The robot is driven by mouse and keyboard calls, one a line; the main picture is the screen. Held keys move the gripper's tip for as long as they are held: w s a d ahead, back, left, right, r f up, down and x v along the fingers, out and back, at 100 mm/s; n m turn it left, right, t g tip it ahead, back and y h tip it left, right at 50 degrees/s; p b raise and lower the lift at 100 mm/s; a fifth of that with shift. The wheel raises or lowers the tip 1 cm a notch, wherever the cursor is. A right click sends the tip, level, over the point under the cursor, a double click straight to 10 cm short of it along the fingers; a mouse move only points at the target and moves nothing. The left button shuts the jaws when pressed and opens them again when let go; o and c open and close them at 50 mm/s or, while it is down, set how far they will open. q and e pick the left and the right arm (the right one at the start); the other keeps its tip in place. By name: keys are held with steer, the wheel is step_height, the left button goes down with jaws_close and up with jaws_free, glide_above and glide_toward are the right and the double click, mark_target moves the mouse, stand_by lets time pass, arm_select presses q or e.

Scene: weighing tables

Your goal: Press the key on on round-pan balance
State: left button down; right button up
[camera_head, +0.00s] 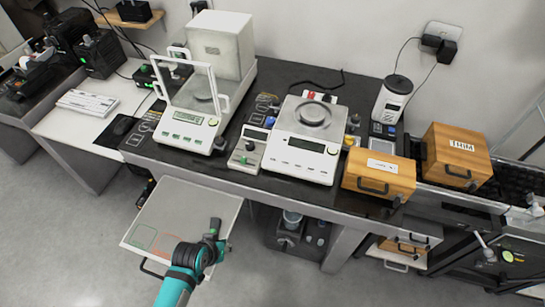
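The round-pan balance (304,152) is a white unit on the dark weighing table, right of the middle of the head view. Its round metal pan (313,114) is on top. A dark display and small keys are on its front face; a yellow-green round key (332,150) shows at the display's right end. Key labels are too small to read. My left gripper (214,237) is low in the view, over the pull-out shelf, in front of and well apart from the balance. Its fingers are too small to tell open from shut. My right gripper is not in view.
A second balance with a clear shield (188,123) stands left. A small grey device (247,152) sits between the balances. Wooden boxes (379,172) (455,155) stand right. The pull-out shelf (183,216) juts out below the table edge.

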arm_select(q)
steer(key=w+d+r+t+h+p, duration=0.1)
steer(key=w+d+r, duration=0.3)
steer(key=w+r, duration=0.3)
steer(key=w+d+r+n+t+h+p, duration=0.1)
steer(key=w+d+r+t+h, duration=0.1)
steer(key=w+d+r, duration=0.2)
steer(key=w+d+r+n+t+h+p, duration=0.1)
steer(key=w+d+r, duration=0.4)
steer(key=w+r, duration=0.5)
steer(key=shift+w+r+t+h, duration=0.3)
steer(key=shift+w+t, duration=0.4)
steer(key=shift+f, duration=0.1)
steer(key=b, duration=0.8)
glide_above(270, 161)
steer(key=f, duration=0.4)
steer(key=s+f, duration=0.1)
steer(key=f, duration=0.1)
steer(key=shift+a+f, duration=0.15)
steer(key=shift+f, duration=0.25)
steer(key=shift+w+f+b, duration=0.35)
steer(key=shift+f+b, duration=0.35)
steer(key=shift+b, duration=0.05)
steer(key=shift+f, duration=0.1)
steer(key=shift+w+f, duration=0.15)
steer(key=shift+f, duration=0.15)
